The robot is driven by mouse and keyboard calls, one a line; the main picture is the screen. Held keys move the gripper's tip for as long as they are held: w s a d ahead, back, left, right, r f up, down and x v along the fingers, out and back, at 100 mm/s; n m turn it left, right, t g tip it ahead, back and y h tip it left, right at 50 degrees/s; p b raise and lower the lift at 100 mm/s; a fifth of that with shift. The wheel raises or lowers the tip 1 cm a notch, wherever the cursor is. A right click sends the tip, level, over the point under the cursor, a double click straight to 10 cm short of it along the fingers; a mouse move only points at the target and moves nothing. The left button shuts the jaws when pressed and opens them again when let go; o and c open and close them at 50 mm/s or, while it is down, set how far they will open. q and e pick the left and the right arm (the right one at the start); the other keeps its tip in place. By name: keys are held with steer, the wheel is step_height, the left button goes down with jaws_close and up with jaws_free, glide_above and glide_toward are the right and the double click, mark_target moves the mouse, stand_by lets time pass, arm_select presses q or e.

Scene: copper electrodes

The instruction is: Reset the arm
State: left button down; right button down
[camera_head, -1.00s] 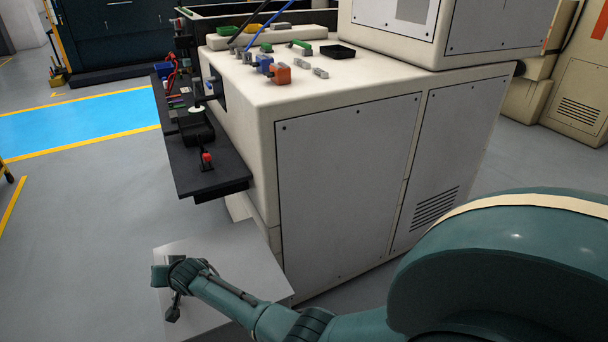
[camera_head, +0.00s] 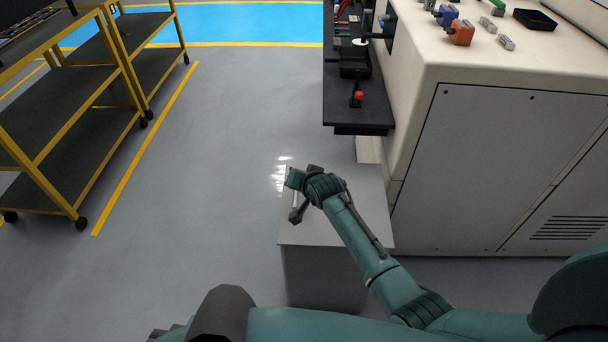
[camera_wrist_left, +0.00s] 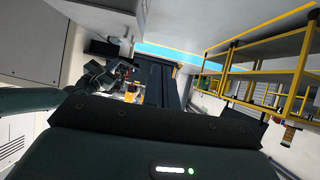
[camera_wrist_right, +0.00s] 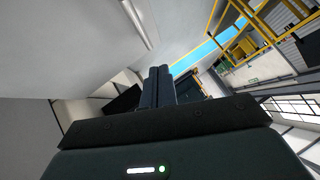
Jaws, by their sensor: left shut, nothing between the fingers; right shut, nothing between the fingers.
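My right arm comes in from the lower right in the head view, bent, with its dark green wrist (camera_head: 322,187) over a pale grey plate-like surface (camera_head: 335,222). In the right wrist view my right gripper (camera_wrist_right: 158,86) has its dark fingers side by side, shut and empty. My left gripper (camera_wrist_left: 160,82) shows in the left wrist view as dark fingers, shut and empty, against a dark background. The left gripper is not seen in the head view; a dark part of my body shows at its bottom edge. Neither gripper touches any object.
A cream machine (camera_head: 470,75) with a black side shelf (camera_head: 350,113) stands at the right. An orange block (camera_head: 461,33), other small parts and a black tray (camera_head: 535,19) are on top. Yellow-framed shelf carts (camera_head: 70,125) stand at the left. Open grey floor (camera_head: 215,140) lies between.

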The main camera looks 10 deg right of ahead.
steer(key=s+d+r+n+y+p, duration=0.1)
steer(key=s+n, duration=0.7)
steer(key=s, duration=2.2)
steer(key=shift+s+r+t+y+p, duration=0.3)
steer(key=shift+r+y+p, duration=0.4)
steer(key=shift+p, duration=0.1)
